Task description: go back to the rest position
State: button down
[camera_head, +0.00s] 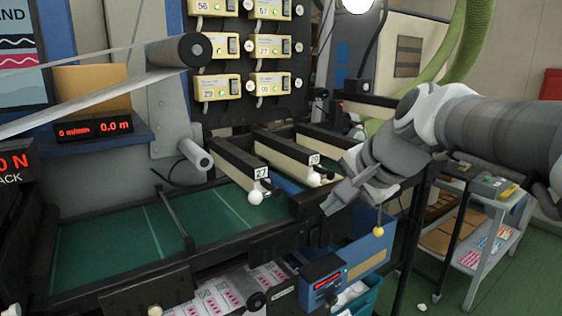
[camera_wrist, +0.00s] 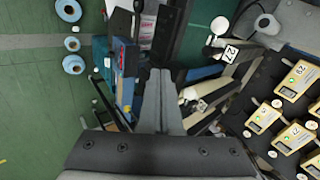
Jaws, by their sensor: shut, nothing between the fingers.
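My gripper (camera_head: 333,205) is at the end of my grey arm, which reaches in from the right in the head view. It hangs in front of the rewinder, close to the right-hand lever with a white knob (camera_head: 314,179). I cannot tell whether it touches that lever. In the wrist view my gripper (camera_wrist: 160,75) has its fingers together with nothing between them. A second lever, tagged 27 (camera_head: 262,173), lies to the left of it with its own white knob (camera_head: 255,197).
The green tray bed (camera_head: 100,240) lies low at the left. A grey trolley (camera_head: 480,275) stands at the right. Several rolls (camera_wrist: 74,64) lie on the green floor. Labelled switch boxes (camera_head: 215,88) line the back panel.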

jog(key=s+d+f+n+h, duration=0.2)
jog(key=s+f+n, duration=0.3)
jog(key=s, duration=0.3)
jog(key=s+d+f+n+g+h, duration=0.1)
jog(key=s+d+f+n+h, duration=0.1)
jog(key=s+f+n, duration=0.3)
jog(key=shift+s+d+f, duration=0.55)
jog(key=shift+s+d, duration=0.05)
jog(key=shift+s, duration=1.7)
jog(key=c, duration=1.6)
grip_release()
